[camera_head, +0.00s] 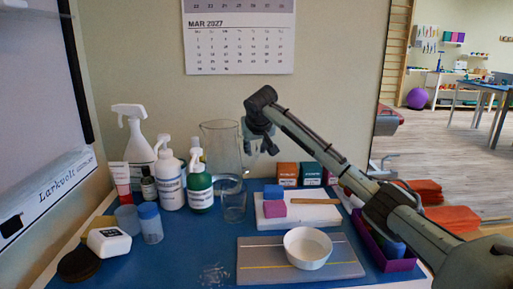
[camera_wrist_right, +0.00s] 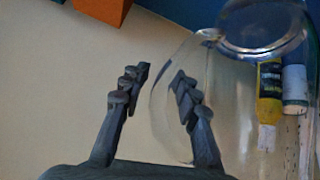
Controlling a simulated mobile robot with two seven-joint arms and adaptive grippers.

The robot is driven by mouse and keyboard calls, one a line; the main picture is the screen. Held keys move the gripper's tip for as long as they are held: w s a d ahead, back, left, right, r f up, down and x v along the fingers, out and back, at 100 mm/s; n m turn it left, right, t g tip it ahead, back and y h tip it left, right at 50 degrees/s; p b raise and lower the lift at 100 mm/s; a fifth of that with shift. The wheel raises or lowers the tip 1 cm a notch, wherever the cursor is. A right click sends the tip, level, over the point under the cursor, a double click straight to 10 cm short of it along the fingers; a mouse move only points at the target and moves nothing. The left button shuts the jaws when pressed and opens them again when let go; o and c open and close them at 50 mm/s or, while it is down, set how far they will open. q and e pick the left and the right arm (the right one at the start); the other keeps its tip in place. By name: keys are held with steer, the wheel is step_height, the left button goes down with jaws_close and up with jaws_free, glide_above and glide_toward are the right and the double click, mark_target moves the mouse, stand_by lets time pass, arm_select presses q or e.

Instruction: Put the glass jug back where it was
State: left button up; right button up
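The clear glass jug (camera_head: 221,147) is at the back of the blue table, behind the green-labelled bottle, which hides part of it. My right gripper (camera_head: 260,138) is at the jug's right side. In the right wrist view, its two fingers (camera_wrist_right: 158,88) are spread apart. The jug (camera_wrist_right: 235,100) fills the right of that view, and its curved handle edge passes between the fingers, nearer the right one. I cannot tell whether a finger touches it, or whether the jug's base rests on the table. My left gripper is out of view.
Several bottles (camera_head: 171,182) stand left of the jug. A drinking glass (camera_head: 234,207) stands in front. A white board (camera_head: 288,221) with coloured blocks, a grey board (camera_head: 255,262) with a white bowl (camera_head: 308,250), and a purple bin (camera_head: 390,263) fill the right.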

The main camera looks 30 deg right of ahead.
arm_select(q)
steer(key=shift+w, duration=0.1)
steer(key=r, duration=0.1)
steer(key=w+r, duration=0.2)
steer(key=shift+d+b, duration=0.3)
steer(key=shift+b, duration=0.1)
arm_select(e)
steer(key=v, duration=1.2)
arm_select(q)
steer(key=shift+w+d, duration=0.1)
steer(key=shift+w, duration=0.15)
arm_select(e)
steer(key=shift+d, duration=0.1)
